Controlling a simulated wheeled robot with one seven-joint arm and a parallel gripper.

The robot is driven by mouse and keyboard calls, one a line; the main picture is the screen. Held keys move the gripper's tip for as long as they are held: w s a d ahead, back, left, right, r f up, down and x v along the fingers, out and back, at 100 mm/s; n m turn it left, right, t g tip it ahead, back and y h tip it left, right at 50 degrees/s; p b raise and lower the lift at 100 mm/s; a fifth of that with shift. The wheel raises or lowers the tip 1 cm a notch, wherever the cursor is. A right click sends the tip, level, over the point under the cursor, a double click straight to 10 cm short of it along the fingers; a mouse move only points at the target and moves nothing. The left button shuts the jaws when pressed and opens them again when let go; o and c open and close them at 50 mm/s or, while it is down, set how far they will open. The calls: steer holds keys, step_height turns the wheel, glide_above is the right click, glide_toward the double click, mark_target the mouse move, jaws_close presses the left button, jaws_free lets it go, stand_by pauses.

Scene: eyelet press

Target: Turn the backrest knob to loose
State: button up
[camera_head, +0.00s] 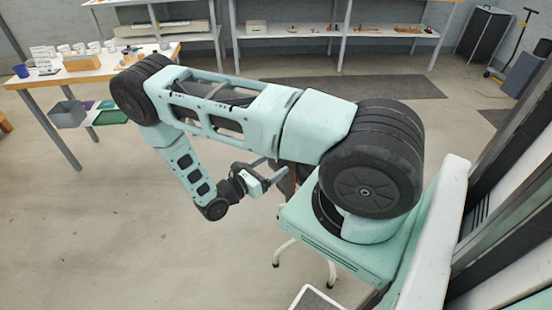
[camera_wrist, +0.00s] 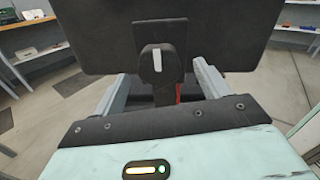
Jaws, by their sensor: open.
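In the wrist view, the dark backrest (camera_wrist: 90,35) fills the upper middle. The backrest knob (camera_wrist: 157,77) is a black rounded knob with a white line, on a dark upright bracket below the panel's middle. The line stands nearly upright, tilted slightly. My gripper (camera_wrist: 162,70) is open, with one grey finger on each side of the knob and a clear gap to both. I cannot tell how far the fingertips reach in depth. In the head view, my gripper (camera_head: 277,169) points right, and my own arm hides the knob.
A wooden table (camera_head: 150,60) with cups, boxes and a blue cup stands at the left back. Grey shelves (camera_head: 290,35) line the back wall. A dark mat (camera_head: 350,87) lies before them. The floor left of my gripper is clear. A small red part (camera_wrist: 178,92) shows beside the bracket.

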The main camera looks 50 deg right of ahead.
steer(key=shift+x, duration=1.25)
steer(key=c, duration=1)
steer(key=shift+o, duration=0.2)
